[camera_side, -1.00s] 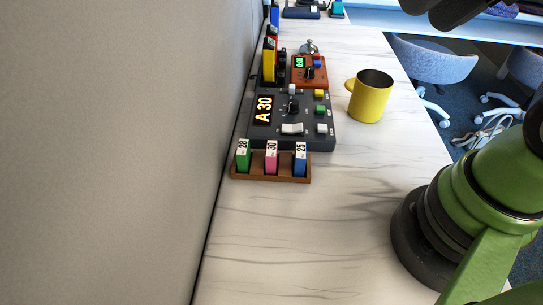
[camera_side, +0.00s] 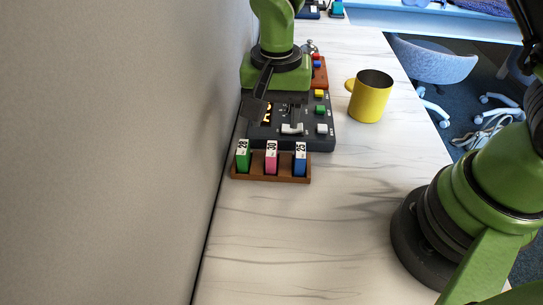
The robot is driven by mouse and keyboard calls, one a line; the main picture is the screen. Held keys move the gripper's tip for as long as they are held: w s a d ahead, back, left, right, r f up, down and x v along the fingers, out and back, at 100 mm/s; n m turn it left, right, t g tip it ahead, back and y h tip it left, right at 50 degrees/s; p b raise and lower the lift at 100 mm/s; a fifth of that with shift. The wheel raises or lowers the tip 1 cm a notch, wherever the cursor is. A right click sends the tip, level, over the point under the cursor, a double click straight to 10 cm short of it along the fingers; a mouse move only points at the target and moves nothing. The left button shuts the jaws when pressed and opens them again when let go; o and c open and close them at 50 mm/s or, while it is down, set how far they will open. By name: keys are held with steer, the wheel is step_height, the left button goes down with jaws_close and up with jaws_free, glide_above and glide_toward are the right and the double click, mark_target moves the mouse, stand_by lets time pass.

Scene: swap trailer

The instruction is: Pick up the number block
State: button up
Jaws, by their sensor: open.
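Three number blocks stand upright in slots of a brown wooden tray (camera_side: 272,178): a green block marked 28 (camera_side: 243,158) at left, a pink block marked 30 (camera_side: 271,158) in the middle, and a blue block marked 25 (camera_side: 300,160) at right. My gripper (camera_side: 272,112) is open above the dark control panel (camera_side: 318,144), just behind the blocks in the picture. Its dark fingers are apart, with nothing seen between them. They hide most of the panel's lit display, which read A 30 earlier.
A yellow mug (camera_side: 371,97) stands on the table right of the panel. My arm hides most of the red-brown box (camera_side: 320,72) behind the panel. A grey wall (camera_side: 110,150) rises close on the left. The marble table (camera_side: 300,240) is clear in front of the tray.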

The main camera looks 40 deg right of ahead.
mark_target(271, 149)
step_height(271, 149, down, 4)
steer(key=shift+r, duration=0.2)
steer(key=shift+w+a+f, duration=0.1)
steer(key=shift+w+f, duration=0.05)
steer(key=shift+f, duration=1.25)
steer(key=shift+w+a+f, duration=0.1)
steer(key=shift+w+f, duration=0.05)
steer(key=shift+f, duration=1.2)
steer(key=shift+c, duration=0.5)
jaws_close()
